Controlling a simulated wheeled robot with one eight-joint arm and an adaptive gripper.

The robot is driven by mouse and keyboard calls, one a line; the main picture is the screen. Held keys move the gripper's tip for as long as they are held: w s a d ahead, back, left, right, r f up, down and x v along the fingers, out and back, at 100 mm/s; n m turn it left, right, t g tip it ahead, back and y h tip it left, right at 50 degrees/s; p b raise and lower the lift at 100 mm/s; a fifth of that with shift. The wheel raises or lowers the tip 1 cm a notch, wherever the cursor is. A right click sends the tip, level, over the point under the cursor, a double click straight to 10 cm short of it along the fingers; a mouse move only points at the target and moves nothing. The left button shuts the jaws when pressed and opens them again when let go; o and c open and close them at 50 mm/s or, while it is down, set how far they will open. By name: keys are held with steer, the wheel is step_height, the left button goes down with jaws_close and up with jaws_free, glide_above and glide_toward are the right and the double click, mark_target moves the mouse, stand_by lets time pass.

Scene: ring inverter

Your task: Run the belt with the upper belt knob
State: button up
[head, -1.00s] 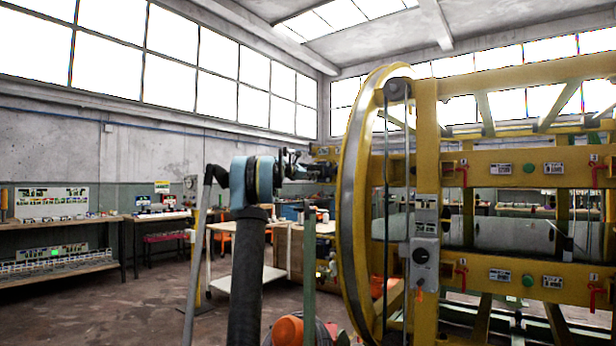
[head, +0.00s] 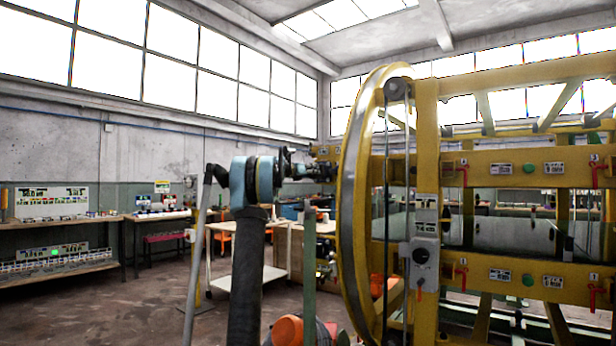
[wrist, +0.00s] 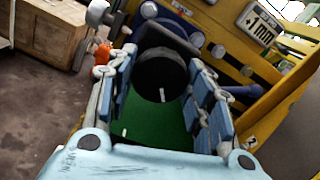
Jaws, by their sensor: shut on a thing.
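The upper belt knob (wrist: 160,78) is a black round knob with a short white pointer line, seen in the wrist view on the yellow machine. My gripper (wrist: 163,62) has blue-padded fingers on the left and right of the knob and is shut on it. In the head view my gripper (head: 310,171) is small and dark at the left side of the big yellow ring (head: 352,200), and the held knob cannot be made out there. A green surface shows between the fingers in the wrist view.
The yellow frame (head: 428,160) carries a grey box with another dark knob (head: 421,256), red handles and green buttons. A white-topped table (head: 245,275) and a wooden crate (wrist: 48,32) stand to the left. Open floor (head: 120,310) lies at the left front.

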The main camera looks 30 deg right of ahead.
steer(key=shift+n, duration=0.9)
steer(key=o, duration=1.1)
steer(key=shift+a, duration=0.1)
steer(key=v, duration=1.1)
steer(key=shift+a+f, duration=0.1)
steer(key=shift+a, duration=0.35)
